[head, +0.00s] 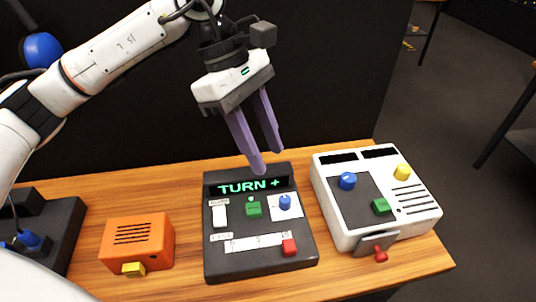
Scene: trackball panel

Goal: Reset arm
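My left gripper (267,158) hangs from the arm coming in from the upper left. Its two purple fingers point down and stand apart with nothing between them. The fingertips are above the far edge of the black trackball panel (262,264), by its display (251,186), which reads "TURN +". The panel carries a white switch (219,215), a green button (254,210), a blue knob (285,202) and a red slider knob (289,247) at the right of a pale scale strip. My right gripper is not in view.
An orange box (152,236) with a yellow knob (133,269) stands left of the panel. A white console (413,212) with blue, green and yellow knobs and a red-tipped lever (381,256) stands right. A dark device (62,232) is at far left. The wooden table (190,182) is partly clear.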

